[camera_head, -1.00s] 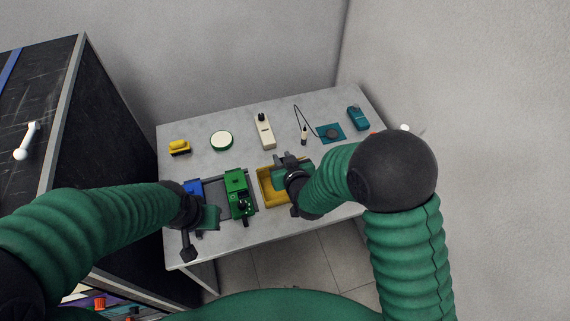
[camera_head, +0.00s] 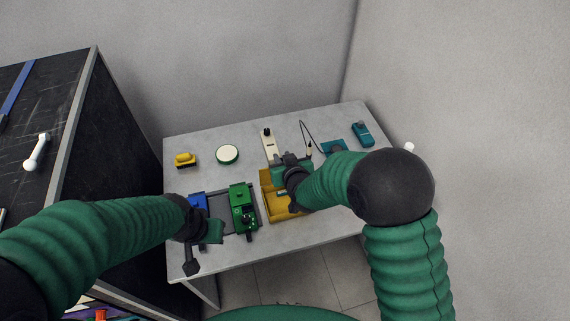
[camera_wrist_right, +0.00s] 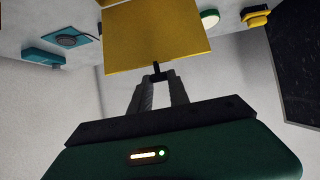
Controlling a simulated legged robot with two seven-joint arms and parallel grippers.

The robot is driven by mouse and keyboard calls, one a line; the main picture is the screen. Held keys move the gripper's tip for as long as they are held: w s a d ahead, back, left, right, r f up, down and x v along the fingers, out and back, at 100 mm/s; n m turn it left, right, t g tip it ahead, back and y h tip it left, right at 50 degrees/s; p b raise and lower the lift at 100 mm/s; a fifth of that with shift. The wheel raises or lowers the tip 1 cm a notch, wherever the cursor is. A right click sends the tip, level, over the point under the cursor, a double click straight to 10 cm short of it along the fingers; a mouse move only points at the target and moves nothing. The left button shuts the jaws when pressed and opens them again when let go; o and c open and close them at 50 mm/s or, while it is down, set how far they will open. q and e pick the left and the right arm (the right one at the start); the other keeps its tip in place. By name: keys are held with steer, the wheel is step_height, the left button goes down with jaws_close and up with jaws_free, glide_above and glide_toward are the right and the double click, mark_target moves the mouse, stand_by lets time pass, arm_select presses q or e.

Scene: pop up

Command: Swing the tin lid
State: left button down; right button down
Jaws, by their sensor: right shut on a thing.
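The yellow tin (camera_head: 268,210) sits on the table, right of the green block device, partly hidden by my right gripper and forearm. My right gripper (camera_head: 289,172) is over its back right part. In the right wrist view a flat yellow panel (camera_wrist_right: 157,38), seemingly the lid, stands before the fingers. My right gripper (camera_wrist_right: 157,76) is shut on a small black tab at the panel's edge. How far the lid is tilted is hard to tell. My left gripper (camera_head: 202,250) hangs near the table's front left edge; its fingers are unclear.
A green device (camera_head: 242,208) and blue block (camera_head: 198,202) sit left of the tin. Behind are a yellow block (camera_head: 185,159), a round green-rimmed disc (camera_head: 227,154), a white device (camera_head: 269,142) and a teal device (camera_head: 362,133). A dark cabinet (camera_head: 100,160) stands left.

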steer(key=shift+w, duration=0.15)
steer(key=shift+w+a+b, duration=0.2)
steer(key=shift+w+a, duration=0.05)
steer(key=shift+w, duration=0.4)
steer(key=shift+w+a+b, duration=0.15)
steer(key=shift+w+a, duration=0.05)
steer(key=shift+w, duration=0.45)
steer(key=c, duration=1.2)
jaws_free()
steer(key=shift+w, duration=0.15)
steer(key=shift+o, duration=0.2)
